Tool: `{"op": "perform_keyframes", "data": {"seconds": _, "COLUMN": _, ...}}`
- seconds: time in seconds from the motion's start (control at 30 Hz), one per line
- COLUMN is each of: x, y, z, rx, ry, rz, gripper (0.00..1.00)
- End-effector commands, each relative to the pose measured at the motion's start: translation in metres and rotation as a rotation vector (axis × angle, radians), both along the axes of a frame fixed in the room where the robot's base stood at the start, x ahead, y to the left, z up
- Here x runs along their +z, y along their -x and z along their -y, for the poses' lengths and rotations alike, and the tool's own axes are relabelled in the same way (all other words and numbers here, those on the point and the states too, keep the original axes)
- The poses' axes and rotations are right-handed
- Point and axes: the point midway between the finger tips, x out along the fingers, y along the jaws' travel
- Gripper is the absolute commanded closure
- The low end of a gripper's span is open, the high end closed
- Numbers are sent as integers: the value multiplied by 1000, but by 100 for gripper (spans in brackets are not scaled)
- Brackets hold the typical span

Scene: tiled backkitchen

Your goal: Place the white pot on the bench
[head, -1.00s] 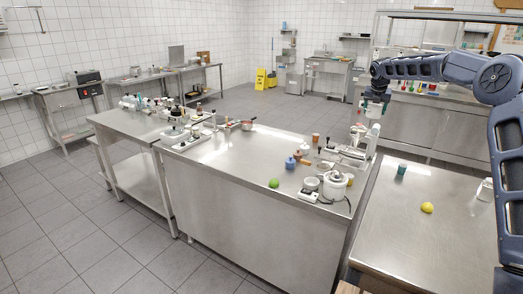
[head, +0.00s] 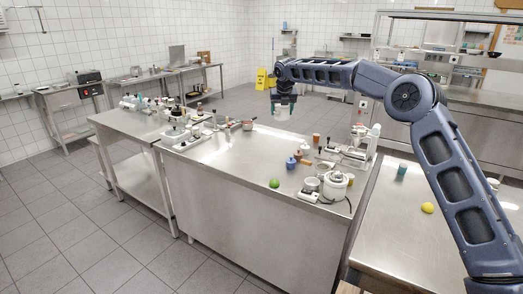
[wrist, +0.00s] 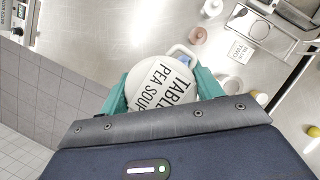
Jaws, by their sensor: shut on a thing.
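The white pot (head: 283,114) hangs below my gripper (head: 283,101), above the far edge of the steel bench (head: 240,152). The underside of the pot is hidden in the wrist view.
A green fruit (head: 274,183), a blue jar (head: 290,163) and a white appliance (head: 334,185) stand towards the bench's right end. A pan (head: 247,125) and several bottles stand at its left end. The middle is clear. A lemon (head: 427,208) lies on the right-hand table.

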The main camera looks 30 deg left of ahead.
Motion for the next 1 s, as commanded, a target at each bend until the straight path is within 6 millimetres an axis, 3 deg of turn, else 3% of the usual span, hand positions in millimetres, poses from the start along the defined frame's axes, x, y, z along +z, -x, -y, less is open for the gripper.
{"op": "perform_keyframes", "data": {"seconds": 0.1, "x": -1, "y": 35, "z": -30, "rx": 53, "ry": -2, "rz": 0, "gripper": 67}}
{"op": "perform_keyframes", "data": {"seconds": 0.43, "x": -4, "y": 90, "z": -73, "rx": 136, "ry": 0, "rz": -1, "gripper": 67}}
{"op": "perform_keyframes", "data": {"seconds": 1.0, "x": -85, "y": 89, "z": -72, "rx": 136, "ry": 3, "rz": -3, "gripper": 67}}
